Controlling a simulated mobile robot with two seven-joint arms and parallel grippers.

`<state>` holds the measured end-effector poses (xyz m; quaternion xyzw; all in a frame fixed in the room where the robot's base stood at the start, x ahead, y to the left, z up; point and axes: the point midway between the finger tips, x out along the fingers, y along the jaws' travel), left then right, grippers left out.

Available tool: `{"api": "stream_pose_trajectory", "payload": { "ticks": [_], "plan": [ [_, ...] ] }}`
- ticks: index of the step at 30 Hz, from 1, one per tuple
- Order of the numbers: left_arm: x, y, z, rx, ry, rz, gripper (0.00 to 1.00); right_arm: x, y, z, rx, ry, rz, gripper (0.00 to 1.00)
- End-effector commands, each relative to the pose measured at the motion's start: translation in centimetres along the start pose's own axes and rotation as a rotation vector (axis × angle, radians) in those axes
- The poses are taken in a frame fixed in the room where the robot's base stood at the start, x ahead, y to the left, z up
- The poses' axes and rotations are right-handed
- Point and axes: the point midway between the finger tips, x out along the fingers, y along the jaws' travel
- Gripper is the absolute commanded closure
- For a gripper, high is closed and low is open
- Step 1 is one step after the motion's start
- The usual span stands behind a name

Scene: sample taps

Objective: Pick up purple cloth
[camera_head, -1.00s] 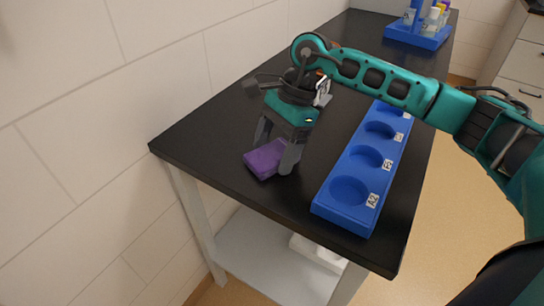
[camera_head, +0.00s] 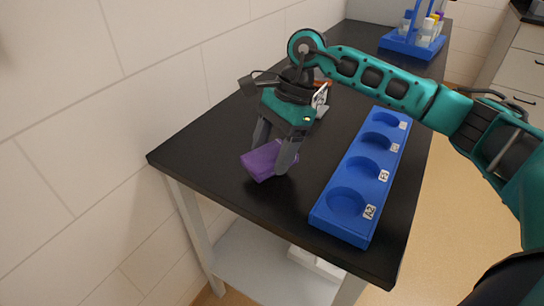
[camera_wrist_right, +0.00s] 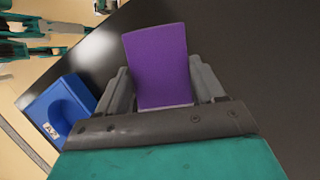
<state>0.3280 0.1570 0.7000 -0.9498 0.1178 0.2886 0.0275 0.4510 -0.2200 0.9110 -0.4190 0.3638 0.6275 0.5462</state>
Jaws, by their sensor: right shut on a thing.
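The purple cloth (camera_head: 263,161) is a folded block near the left front corner of the black tabletop. My right gripper (camera_head: 273,153) points down over it, with one finger on each side. In the right wrist view the cloth (camera_wrist_right: 158,65) stands between the two fingers of my right gripper (camera_wrist_right: 160,90), which are shut on it. Whether the cloth touches the tabletop or is slightly above it, I cannot tell. My left gripper is not in view.
A long blue rack (camera_head: 333,221) with several round wells and labels lies right of the gripper; its end also shows in the wrist view (camera_wrist_right: 42,105). A blue carrier (camera_head: 410,46) with bottles stands at the back. A tiled wall (camera_head: 130,90) borders the left side.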

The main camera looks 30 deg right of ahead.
Motion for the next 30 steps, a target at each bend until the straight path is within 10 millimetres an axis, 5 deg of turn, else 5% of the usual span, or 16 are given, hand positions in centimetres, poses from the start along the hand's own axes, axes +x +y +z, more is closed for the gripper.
{"api": "stream_pose_trajectory", "payload": {
  "ticks": [16, 30],
  "plan": [
    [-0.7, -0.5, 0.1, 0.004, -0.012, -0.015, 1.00, -12.3, -0.1, 5.2, -0.002, 0.000, -0.003, 0.66],
    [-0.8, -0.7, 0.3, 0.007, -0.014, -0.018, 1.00, -16.1, 0.0, 6.7, 0.001, 0.001, 0.000, 0.66]
  ]
}}
